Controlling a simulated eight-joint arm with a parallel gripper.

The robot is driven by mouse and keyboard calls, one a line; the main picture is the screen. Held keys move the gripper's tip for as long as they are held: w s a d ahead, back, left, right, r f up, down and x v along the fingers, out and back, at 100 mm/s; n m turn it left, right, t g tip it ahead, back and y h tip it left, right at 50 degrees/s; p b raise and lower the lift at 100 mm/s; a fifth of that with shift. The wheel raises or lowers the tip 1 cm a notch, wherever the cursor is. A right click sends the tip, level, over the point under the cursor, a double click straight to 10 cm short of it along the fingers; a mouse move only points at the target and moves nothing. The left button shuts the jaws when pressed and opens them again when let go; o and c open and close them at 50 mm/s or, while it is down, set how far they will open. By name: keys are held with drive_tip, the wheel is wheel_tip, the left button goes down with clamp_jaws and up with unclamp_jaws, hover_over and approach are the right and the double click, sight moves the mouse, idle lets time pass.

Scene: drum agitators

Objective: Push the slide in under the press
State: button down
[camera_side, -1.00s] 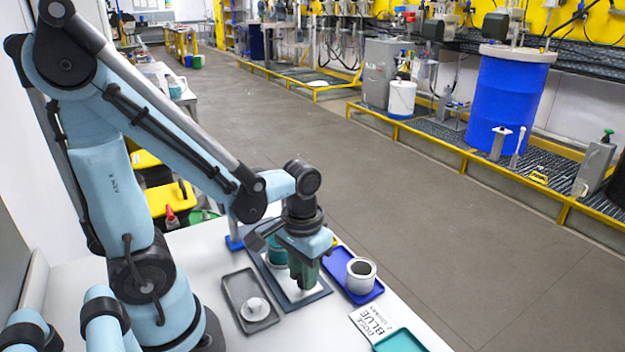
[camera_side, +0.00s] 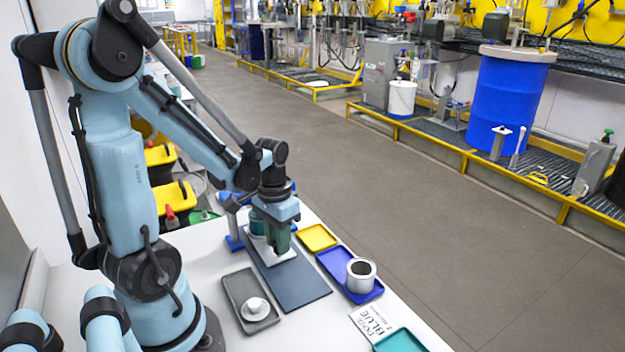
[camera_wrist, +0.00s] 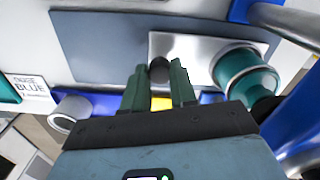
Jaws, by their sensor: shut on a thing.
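The slide (camera_side: 284,259) is a pale plate on a long dark base plate (camera_side: 293,288), at its far end. The slide also shows in the wrist view (camera_wrist: 199,46) and carries a teal can (camera_wrist: 238,72). In the side view the can (camera_side: 256,226) is partly hidden behind my gripper (camera_side: 278,250). My gripper is shut on the slide's dark knob (camera_wrist: 159,70), which sits between the fingertips. The press (camera_side: 232,216), with a grey post and blue foot, stands at the far left end of the base, largely hidden by my arm.
A grey tray (camera_side: 232,290) with a white knobbed piece lies left of the base. On the right are a yellow tray (camera_side: 318,237), a blue tray (camera_side: 336,266) with a grey cup (camera_side: 361,276), a BLUE card (camera_side: 372,321) and a teal tray (camera_side: 400,341).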

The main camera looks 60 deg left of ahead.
drive_tip(key=shift+a, duration=0.35)
drive_tip(key=c, duration=0.9)
unclamp_jaws()
drive_tip(key=shift+d, duration=0.1)
drive_tip(key=shift+r, duration=0.1)
wheel_tip(320, 180, up, 12)
drive_tip(key=w+d+m+t, duration=0.1)
drive_tip(key=w+d+t, duration=0.1)
drive_tip(key=d, duration=0.4)
drive_tip(key=w+d+f+m+t, duration=0.1)
drive_tip(key=w+d+m+t, duration=0.1)
drive_tip(key=d+t, duration=0.3)
drive_tip(key=shift+w+d+f, duration=0.3)
drive_tip(key=shift+d, duration=0.75)
